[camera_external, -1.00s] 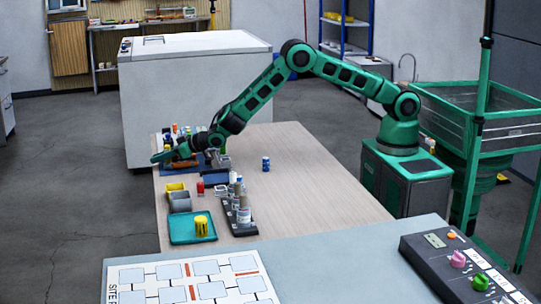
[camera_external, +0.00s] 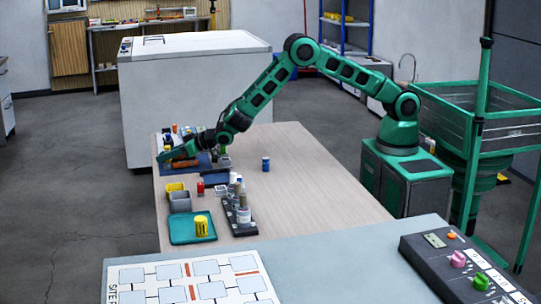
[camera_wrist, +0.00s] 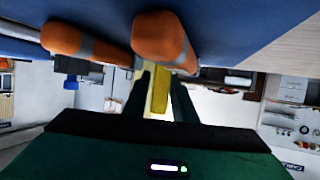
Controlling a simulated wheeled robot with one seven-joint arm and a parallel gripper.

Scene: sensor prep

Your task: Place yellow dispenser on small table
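My gripper (camera_external: 166,156) is low over the far left end of the long wooden table (camera_external: 310,185). In the wrist view its two dark fingers (camera_wrist: 161,98) are apart. A narrow yellow thing (camera_wrist: 159,92) shows between them, with a bright gap on its right; I cannot tell whether it is touched. A small yellow item (camera_external: 167,148) shows beside the gripper in the external view; it may be the dispenser. Another yellow container (camera_external: 201,226) stands upright on a teal tray (camera_external: 180,238). I cannot tell which surface is the small table; a grey-blue tabletop (camera_external: 330,262) is in the foreground.
Two orange-and-grey things (camera_wrist: 165,40) lie close above the fingers in the wrist view. Several bottles stand in a black rack (camera_external: 237,222). A blue bottle (camera_external: 265,164) stands alone. The wooden table's right part is clear. A white cabinet (camera_external: 190,85) stands behind.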

